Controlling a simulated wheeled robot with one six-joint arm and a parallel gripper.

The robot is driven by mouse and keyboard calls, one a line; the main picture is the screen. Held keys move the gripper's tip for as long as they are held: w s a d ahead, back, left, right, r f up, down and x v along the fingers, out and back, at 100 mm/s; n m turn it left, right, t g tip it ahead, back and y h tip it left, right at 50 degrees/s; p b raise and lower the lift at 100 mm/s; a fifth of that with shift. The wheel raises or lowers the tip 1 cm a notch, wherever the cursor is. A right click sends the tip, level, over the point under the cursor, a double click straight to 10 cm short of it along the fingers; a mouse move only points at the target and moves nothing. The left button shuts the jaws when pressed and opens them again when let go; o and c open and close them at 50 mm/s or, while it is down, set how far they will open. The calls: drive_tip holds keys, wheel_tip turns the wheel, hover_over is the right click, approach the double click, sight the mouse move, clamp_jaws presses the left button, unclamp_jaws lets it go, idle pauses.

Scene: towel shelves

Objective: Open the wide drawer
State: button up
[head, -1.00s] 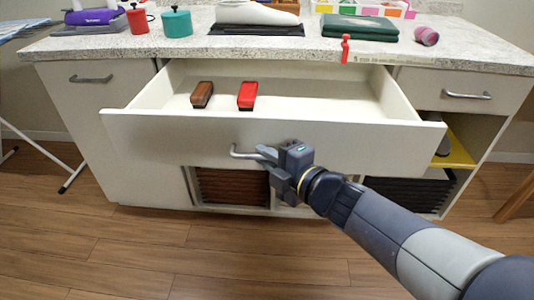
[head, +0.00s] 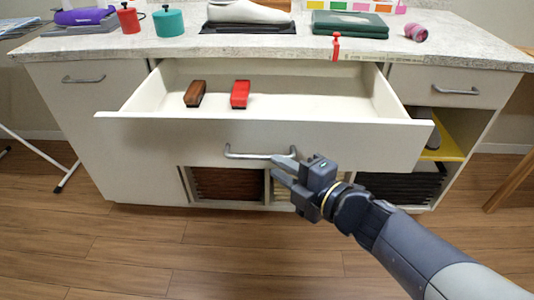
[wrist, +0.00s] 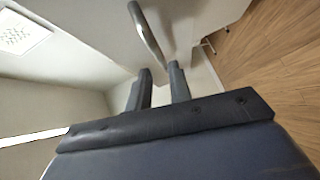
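The wide drawer (head: 190,138) is pulled out from the middle of the counter, its inside plainly visible. Its grey bar handle (head: 245,155) is on the front panel and shows along its whole length. My gripper (head: 279,168) is just below and in front of the handle's right end. In the wrist view, the two fingers of my gripper (wrist: 160,71) are apart with nothing clearly held between them. The handle (wrist: 147,32) lies beyond the fingertips there; whether they touch it I cannot tell.
A brown brush-like item (head: 195,93) and a red one (head: 240,93) lie in the drawer. Above is the speckled countertop (head: 280,45), with a small red item (head: 336,45) at its front edge. A basket (head: 228,184) sits below. The wooden floor (head: 200,255) in front is clear.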

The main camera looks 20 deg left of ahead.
sight(260, 158)
drive_tip(key=shift+p+v, duration=0.5)
drive_tip(key=shift+v, duration=1.55)
drive_tip(key=shift+f, duration=0.1)
drive_tip(key=b+x, duration=0.4)
drive_tip(key=x, duration=0.7)
drive_tip(key=shift+w, duration=0.1)
drive_tip(key=shift+d, duration=0.1)
